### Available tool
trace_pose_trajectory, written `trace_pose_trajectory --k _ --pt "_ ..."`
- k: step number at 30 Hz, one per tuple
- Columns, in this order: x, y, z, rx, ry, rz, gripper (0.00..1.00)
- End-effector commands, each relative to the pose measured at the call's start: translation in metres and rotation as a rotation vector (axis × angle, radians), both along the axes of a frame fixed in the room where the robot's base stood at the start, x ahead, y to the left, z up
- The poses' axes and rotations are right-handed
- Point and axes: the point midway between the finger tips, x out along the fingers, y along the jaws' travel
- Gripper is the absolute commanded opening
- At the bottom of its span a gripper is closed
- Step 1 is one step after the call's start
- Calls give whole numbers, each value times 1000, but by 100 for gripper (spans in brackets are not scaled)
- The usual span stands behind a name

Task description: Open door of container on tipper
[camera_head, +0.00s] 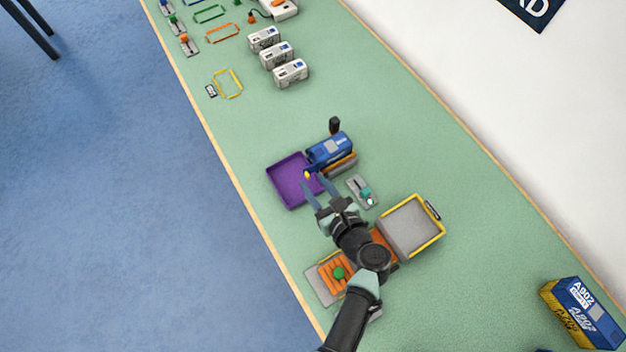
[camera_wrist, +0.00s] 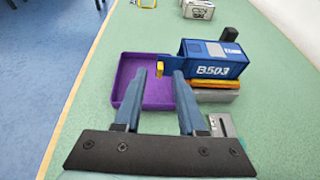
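The blue container (camera_head: 329,150), marked B503 in the wrist view (camera_wrist: 213,62), lies on the tipper, whose orange and grey base (camera_wrist: 215,90) shows below it. A small yellow handle (camera_wrist: 160,67) sticks out at the container's left end, by the purple tray; it also shows in the head view (camera_head: 308,175). My gripper (camera_head: 312,180) is open, with its two blue fingers apart. In the wrist view the handle appears between the fingertips (camera_wrist: 159,75). I cannot tell whether a finger touches it. Whether the door is ajar is unclear.
The purple tray (camera_head: 286,195) sits left of the tipper. A grey lever panel with a teal knob (camera_head: 365,192) lies near my gripper. A yellow-rimmed grey tray (camera_head: 410,228) and orange slatted piece (camera_head: 333,282) are near my arm. White containers (camera_head: 277,54) stand farther back.

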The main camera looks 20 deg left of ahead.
Motion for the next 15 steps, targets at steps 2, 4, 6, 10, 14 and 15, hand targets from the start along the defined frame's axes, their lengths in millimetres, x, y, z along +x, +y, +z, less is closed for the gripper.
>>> trace_pose_trajectory --k 2,4,6,10,14,15 --pt "4 6 -3 0 0 1 40" --pt "7 8 -4 0 0 1 40" --pt "8 9 -5 -1 -1 0 40" --pt "8 10 -5 0 0 0 40" --pt "8 9 -5 -1 0 0 36" --pt "8 9 -5 -1 0 0 29"
